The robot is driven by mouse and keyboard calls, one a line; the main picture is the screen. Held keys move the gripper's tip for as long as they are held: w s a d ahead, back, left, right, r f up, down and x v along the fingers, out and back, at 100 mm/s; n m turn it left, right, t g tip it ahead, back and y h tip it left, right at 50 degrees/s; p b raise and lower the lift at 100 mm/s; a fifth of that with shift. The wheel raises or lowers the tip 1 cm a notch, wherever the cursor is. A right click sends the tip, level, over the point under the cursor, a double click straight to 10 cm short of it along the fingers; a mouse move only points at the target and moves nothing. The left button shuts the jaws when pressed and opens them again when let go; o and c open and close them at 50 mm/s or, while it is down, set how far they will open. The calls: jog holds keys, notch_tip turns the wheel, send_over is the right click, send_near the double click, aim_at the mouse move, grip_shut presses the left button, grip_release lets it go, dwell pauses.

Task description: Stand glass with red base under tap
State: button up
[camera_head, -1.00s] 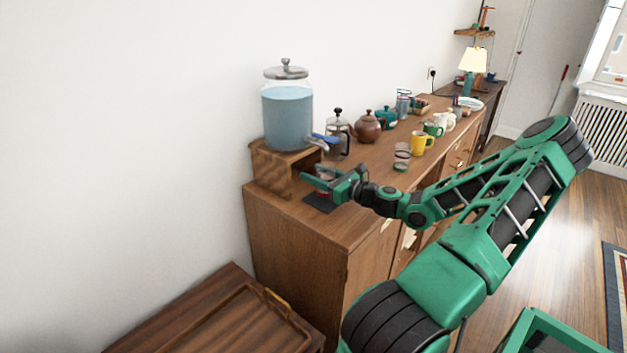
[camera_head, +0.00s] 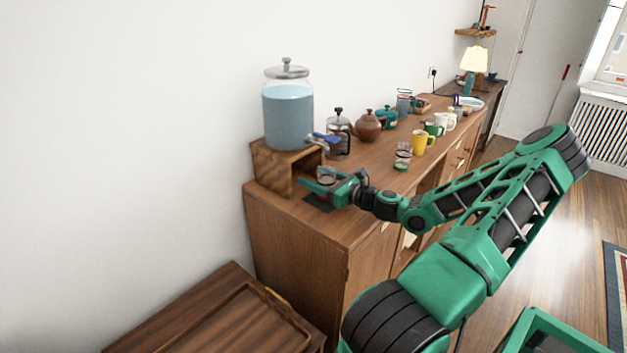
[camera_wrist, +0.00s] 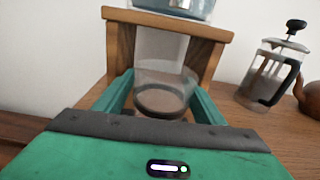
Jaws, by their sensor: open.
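A clear glass (camera_head: 326,175) stands at the front of the wooden stand, close below the tap (camera_head: 317,140) of the water dispenser (camera_head: 287,115). In the wrist view the glass (camera_wrist: 163,92) is upright between my fingers, and its base looks dark reddish brown. My gripper (camera_head: 322,184) is open around the glass, low over a dark mat (camera_head: 318,203). My gripper's fingers (camera_wrist: 160,100) show on both sides of it in the wrist view. Whether the glass is exactly under the spout cannot be told.
The wooden stand (camera_head: 268,168) is close behind the glass. The cabinet's near left edge is close.

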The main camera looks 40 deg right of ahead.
aim_at(334, 184)
jog(key=s, duration=0.4)
jog(key=s+d, duration=0.1)
jog(key=s, duration=0.7)
jog(key=shift+d+r, duration=0.3)
jog(key=shift+r, duration=0.05)
